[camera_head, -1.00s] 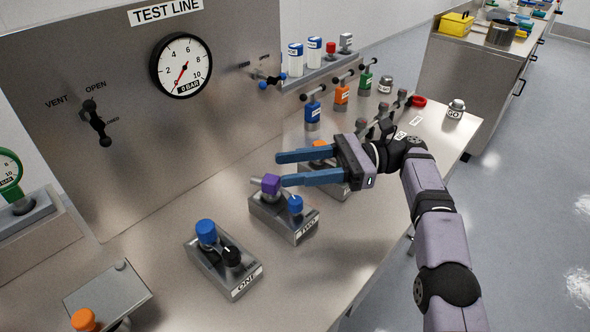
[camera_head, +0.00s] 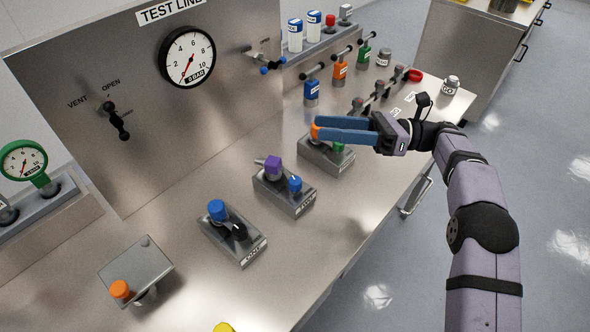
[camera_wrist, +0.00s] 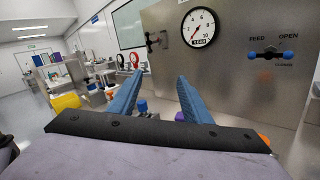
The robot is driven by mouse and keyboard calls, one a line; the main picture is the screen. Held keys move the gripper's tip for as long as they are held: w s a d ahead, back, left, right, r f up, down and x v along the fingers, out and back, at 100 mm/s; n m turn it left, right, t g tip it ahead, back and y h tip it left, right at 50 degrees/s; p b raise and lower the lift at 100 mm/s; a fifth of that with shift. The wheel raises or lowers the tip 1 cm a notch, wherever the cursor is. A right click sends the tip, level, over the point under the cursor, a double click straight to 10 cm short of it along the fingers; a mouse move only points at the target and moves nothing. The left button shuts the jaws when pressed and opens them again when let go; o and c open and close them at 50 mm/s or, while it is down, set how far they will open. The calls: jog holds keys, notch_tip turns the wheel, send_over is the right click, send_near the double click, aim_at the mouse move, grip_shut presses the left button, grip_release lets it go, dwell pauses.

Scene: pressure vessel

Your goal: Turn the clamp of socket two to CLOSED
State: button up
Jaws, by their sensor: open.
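Socket two (camera_head: 268,187) is a grey metal block in the middle of the bench, with its label on its front face.
Socket one (camera_head: 228,235), with a blue piece and black knob, stands at lower left. The neighbouring block (camera_head: 318,156), with an orange piece and green knob, lies under my fingers. A pressure gauge (camera_head: 187,57) and vent lever (camera_head: 118,120) are on the back panel. Bench before socket two is clear.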

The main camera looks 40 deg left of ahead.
notch_tip(320, 180, down, 7)
jog(key=s+d+m+t+y, duration=0.1)
jog(key=m+t+y, duration=0.1)
jog(key=m, duration=0.2)
jog(key=t, duration=0.3)
send_near(300, 182)
jog(key=shift+n, duration=0.3)
jog(key=x, duration=0.4)
jog(key=shift+s+d+p, duration=0.2)
jog(key=shift+s+p, duration=0.1)
jog(key=shift+s, duration=0.05)
jog(key=shift+w+a+f+n+t, duration=0.15)
jog(key=shift+w+f+n+t, duration=0.25)
jog(key=shift+n, duration=0.5)
jog(key=shift+f+n, duration=0.15)
jog(key=shift+n, duration=0.55)
jog(key=shift+p+x, duration=1.4)
jog(key=shift+x, duration=1.6)
jog(key=shift+s+a, duration=0.3)
jog(key=shift+a, duration=0.35)
jog(key=c, duration=1)
jog(key=shift+c, duration=0.2)
